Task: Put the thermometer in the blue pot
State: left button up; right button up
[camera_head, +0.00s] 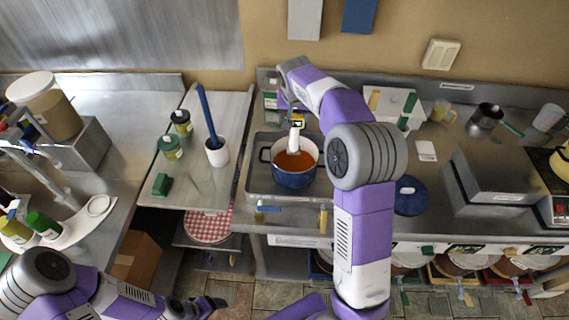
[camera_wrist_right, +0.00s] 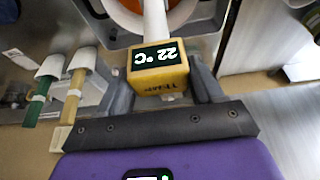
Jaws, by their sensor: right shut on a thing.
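The blue pot (camera_head: 292,181) stands on a metal tray and holds orange-brown liquid. The thermometer has a yellow head with a dark display reading 22 °C (camera_wrist_right: 158,64) and a white stem (camera_head: 294,139). My right gripper (camera_wrist_right: 163,82) is shut on the yellow head, with one finger on each side. The stem points down over the pot's opening, and its lower end shows against the liquid; I cannot tell whether it touches it. The wrist view shows only part of the pot's inside. My left gripper (camera_head: 207,306) is low at the bottom left, away from the pot; its opening is unclear.
The metal tray (camera_head: 256,183) surrounds the pot. A white cup with a blue stick (camera_head: 217,153) and green-lidded jars (camera_head: 171,147) stand to the left. A blue round lid (camera_head: 410,195) lies right of my right arm. A metal box (camera_head: 505,172) stands farther right.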

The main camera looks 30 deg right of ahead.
aim_at(295, 139)
jog(key=shift+s+f, duration=0.65)
jog(key=shift+s, duration=0.05)
jog(key=x, duration=0.4)
jog(key=shift+s+a+f+b, duration=0.2)
jog(key=shift+a+b, duration=0.2)
jog(key=shift+s+f, duration=0.2)
jog(key=shift+f, duration=0.1)
notch_tip(295, 139, down, 5)
jog(key=shift+w+r, duration=0.1)
jog(key=shift+r, duration=0.1)
pick_arm(q)
jog(key=shift+s+f, duration=0.3)
jog(key=shift+f, duration=0.45)
pick_arm(e)
jog(key=shift+r, duration=0.1)
pick_arm(q)
jog(key=shift+b, duration=0.3)
pick_arm(e)
jog(key=o, duration=1.6)
pick_arm(q)
jog(key=shift+f, duration=0.1)
